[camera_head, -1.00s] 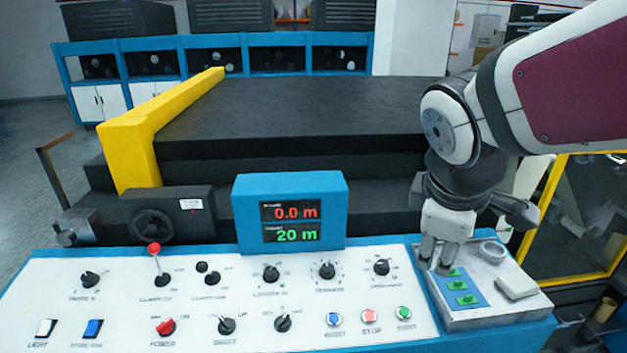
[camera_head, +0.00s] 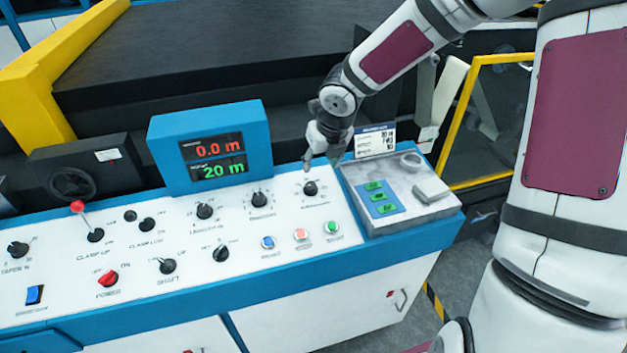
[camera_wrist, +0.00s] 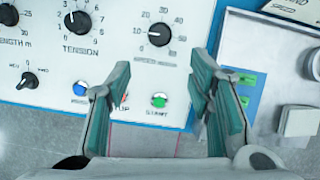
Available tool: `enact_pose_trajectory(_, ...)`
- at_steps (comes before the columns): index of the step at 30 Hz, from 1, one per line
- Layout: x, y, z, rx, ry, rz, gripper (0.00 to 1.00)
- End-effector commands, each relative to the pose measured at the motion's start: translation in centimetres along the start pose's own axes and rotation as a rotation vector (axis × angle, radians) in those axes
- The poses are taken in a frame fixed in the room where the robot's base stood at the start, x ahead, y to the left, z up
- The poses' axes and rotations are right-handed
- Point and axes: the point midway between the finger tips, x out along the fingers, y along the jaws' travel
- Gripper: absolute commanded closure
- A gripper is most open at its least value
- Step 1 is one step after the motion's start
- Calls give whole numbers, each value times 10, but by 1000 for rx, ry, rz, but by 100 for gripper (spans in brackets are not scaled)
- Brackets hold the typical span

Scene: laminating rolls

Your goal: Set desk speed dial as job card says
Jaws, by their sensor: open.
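The speed dial (camera_head: 310,188) is a black knob at the right end of the white control panel. My gripper (camera_head: 322,163) is just above and behind the dial in the head view. In the wrist view my gripper (camera_wrist: 160,68) has its fingers apart and empty, with the dial beyond and between them. The job card (camera_head: 375,140) stands behind the grey tray; its print is too small to read surely.
The tension dial (camera_head: 260,199) is left of the speed dial. The green start button (camera_head: 331,227) is in front of it. The grey tray (camera_head: 405,215) holds green pieces on a blue pad, a ring and a pale block. The display (camera_head: 212,150) reads 0.0 m and 20 m.

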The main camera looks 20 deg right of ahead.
Motion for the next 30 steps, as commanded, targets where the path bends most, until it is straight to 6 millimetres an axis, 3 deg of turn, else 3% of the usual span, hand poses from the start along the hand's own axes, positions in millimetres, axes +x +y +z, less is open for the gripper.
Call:
enact_pose_trajectory(5, 20, 1, 1, -7, 2, 2, 52)
enact_pose_trajectory(20, 113, 2, -1, -5, 4, 2, 52)
enact_pose_trajectory(30, 136, 1, 0, -2, 1, 1, 52)
